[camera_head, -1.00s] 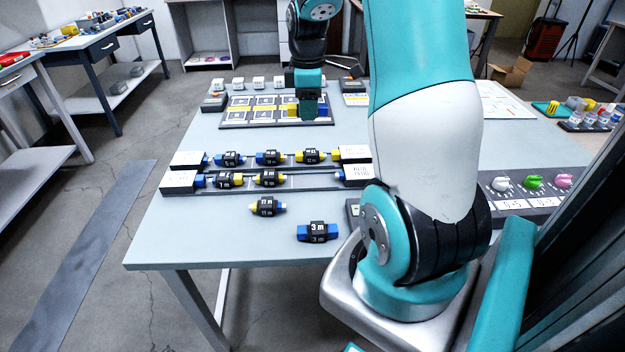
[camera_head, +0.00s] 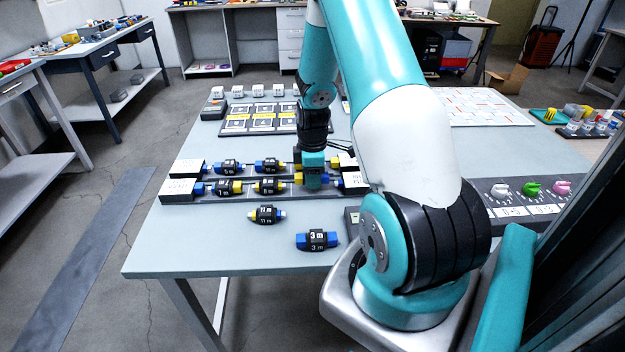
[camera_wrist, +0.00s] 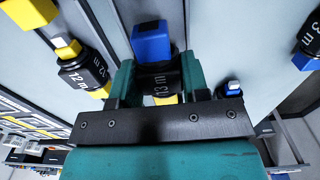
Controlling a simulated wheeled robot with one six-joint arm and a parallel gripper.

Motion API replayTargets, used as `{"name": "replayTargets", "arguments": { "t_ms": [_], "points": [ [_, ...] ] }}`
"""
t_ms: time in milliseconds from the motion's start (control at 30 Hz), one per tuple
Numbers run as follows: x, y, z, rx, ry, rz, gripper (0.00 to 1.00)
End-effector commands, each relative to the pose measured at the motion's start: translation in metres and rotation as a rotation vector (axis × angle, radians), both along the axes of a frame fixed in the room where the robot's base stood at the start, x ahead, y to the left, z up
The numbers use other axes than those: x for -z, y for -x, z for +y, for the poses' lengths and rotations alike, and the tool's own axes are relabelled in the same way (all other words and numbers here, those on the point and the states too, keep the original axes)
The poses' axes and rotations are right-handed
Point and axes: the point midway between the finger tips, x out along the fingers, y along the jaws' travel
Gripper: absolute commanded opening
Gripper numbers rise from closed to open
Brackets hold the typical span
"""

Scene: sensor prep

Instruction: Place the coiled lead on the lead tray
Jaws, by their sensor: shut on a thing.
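My gripper (camera_head: 313,183) is low over the right end of the front rail. In the wrist view its teal fingers (camera_wrist: 160,82) are shut on a lead with a black body, a blue end (camera_wrist: 152,42) and a yellow end (camera_wrist: 165,98); its label is partly covered. I take this for the coiled lead; whether it touches the rail cannot be told. No label marks the lead tray. A dark flat tray with white and yellow cells (camera_head: 225,128) lies at the back of the table, and the front rail (camera_head: 215,200) carries two similar leads.
A back rail with more leads (camera_head: 228,167) runs just behind. A small loose lead (camera_head: 267,214) and a larger blue-ended 3 m lead (camera_head: 317,240) lie nearer me. A knob panel (camera_head: 485,212) is at the right. The table's front left (camera_head: 185,245) is clear.

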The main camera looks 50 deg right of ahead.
Motion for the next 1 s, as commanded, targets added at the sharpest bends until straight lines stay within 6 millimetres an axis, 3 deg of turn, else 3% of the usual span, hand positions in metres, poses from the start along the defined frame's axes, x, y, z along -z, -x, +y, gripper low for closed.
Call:
{"name": "replayTargets", "arguments": {
  "t_ms": [133, 500, 533, 633, 1000],
  "points": [
    [0.016, 0.0, 0.0, 0.0, 0.0, 0.0, 0.17],
    [0.021, 0.0, 0.0, 0.0, 0.001, -0.001, 0.17],
    [0.021, 0.0, 0.0, 0.0, 0.001, -0.001, 0.47],
    [0.02, 0.0, 0.0, 0.0, 0.001, -0.001, 0.68],
    [0.012, -0.001, 0.0, 0.0, 0.002, -0.003, 0.68]
  ]
}}
